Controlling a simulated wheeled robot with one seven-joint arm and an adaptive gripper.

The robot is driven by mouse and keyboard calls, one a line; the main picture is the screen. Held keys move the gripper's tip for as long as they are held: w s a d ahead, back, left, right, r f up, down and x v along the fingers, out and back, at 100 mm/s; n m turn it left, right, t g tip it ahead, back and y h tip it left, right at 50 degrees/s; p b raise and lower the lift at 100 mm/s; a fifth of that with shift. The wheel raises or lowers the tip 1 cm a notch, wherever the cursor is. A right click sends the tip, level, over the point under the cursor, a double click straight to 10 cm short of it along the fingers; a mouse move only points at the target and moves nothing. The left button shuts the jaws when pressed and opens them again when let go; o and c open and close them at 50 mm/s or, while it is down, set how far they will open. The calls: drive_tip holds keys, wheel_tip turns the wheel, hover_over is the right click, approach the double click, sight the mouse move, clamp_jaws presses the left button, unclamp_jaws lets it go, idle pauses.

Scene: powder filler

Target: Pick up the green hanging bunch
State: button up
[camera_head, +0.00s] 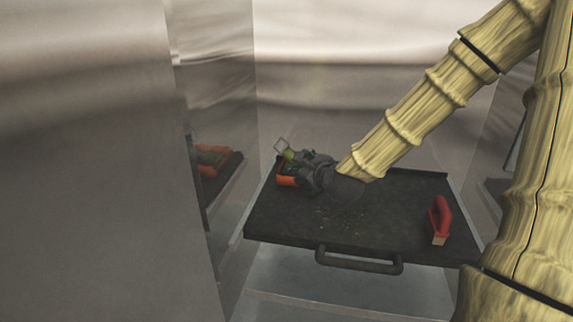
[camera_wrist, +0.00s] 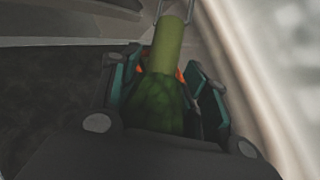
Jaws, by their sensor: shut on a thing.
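The green bunch (camera_wrist: 158,100) is a textured dark green body with a paler green stem (camera_wrist: 167,45) and a thin metal hanging loop at its top. My gripper (camera_wrist: 165,95) has a finger on each side of it and is shut on it. In the head view, my gripper (camera_head: 299,168) is at the left back of a black tray (camera_head: 290,225). The bunch's pale green top (camera_head: 289,155) and loop show just past the fingers; most of it is hidden there by the gripper. I cannot tell whether the bunch touches the tray.
An orange item (camera_head: 286,181) lies on the tray beside my gripper. The tray has a front handle (camera_head: 358,262). A shiny metal wall (camera_head: 100,170) rises at the left. The tray's front middle is clear.

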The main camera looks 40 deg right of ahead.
drive_tip(key=s+d+p, duration=0.1)
drive_tip(key=s+d, duration=0.1)
drive_tip(key=s, duration=0.1)
drive_tip(key=s+d+p, duration=0.1)
drive_tip(key=s+d, duration=0.2)
drive_tip(key=shift+d+p, duration=0.15)
drive_tip(key=shift+p, duration=0.25)
drive_tip(key=shift+s+d, duration=0.1)
drive_tip(key=shift+s, duration=0.1)
idle(0.4)
